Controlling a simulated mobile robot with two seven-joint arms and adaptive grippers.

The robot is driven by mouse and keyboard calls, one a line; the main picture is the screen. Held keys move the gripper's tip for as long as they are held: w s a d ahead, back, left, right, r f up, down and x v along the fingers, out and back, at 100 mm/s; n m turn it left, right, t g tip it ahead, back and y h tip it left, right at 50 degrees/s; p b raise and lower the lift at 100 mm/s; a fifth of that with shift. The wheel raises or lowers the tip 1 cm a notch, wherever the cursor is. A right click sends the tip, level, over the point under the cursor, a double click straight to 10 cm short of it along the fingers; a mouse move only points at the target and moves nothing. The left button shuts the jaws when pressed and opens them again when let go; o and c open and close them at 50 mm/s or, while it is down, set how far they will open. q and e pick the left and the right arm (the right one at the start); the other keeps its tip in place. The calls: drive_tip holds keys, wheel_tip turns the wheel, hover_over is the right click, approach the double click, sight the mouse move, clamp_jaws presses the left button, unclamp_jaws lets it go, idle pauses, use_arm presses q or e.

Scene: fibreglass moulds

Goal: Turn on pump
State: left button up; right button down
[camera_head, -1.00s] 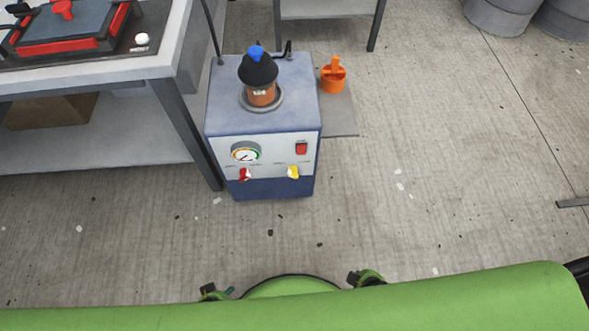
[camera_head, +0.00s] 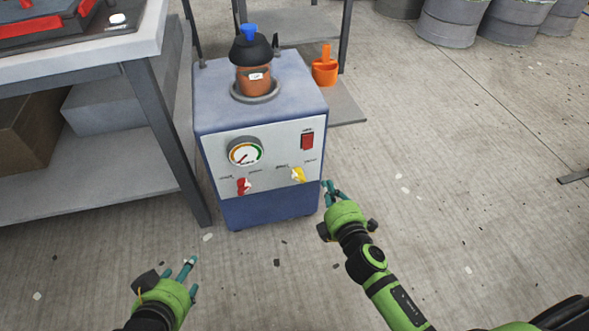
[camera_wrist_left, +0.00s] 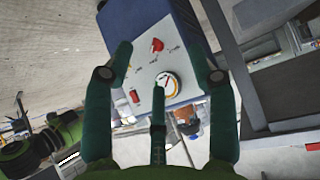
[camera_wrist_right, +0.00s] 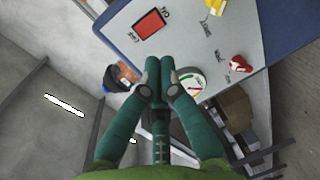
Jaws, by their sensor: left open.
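The pump (camera_head: 262,105) is a blue box with a pale front panel. Its red rocker switch (camera_head: 307,141) is at the panel's upper right; this switch also shows in the right wrist view (camera_wrist_right: 151,23). A gauge (camera_head: 245,152), a red knob (camera_head: 243,186) and a yellow knob (camera_head: 298,174) share the panel. My right gripper (camera_head: 329,189) is near the panel's lower right edge, below the switch; its fingertips are together, with nothing seen between them. My left gripper (camera_head: 190,269) is open and empty, lower left in front of the pump.
A table (camera_head: 85,50) with a lower shelf (camera_head: 95,195) stands left of the pump. A jar with a black top (camera_head: 255,80) sits on the pump. An orange cup (camera_head: 325,70) is behind it at right. Grey drums (camera_head: 450,22) stand far back.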

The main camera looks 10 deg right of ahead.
sight(308, 145)
use_arm(q)
drive_tip(key=shift+s+a+r, duration=0.2)
drive_tip(key=shift+r, duration=0.35)
use_arm(e)
drive_tip(key=shift+a+r+t, duration=0.3)
drive_tip(key=shift+r, duration=0.35)
drive_tip(key=shift+w, duration=0.1)
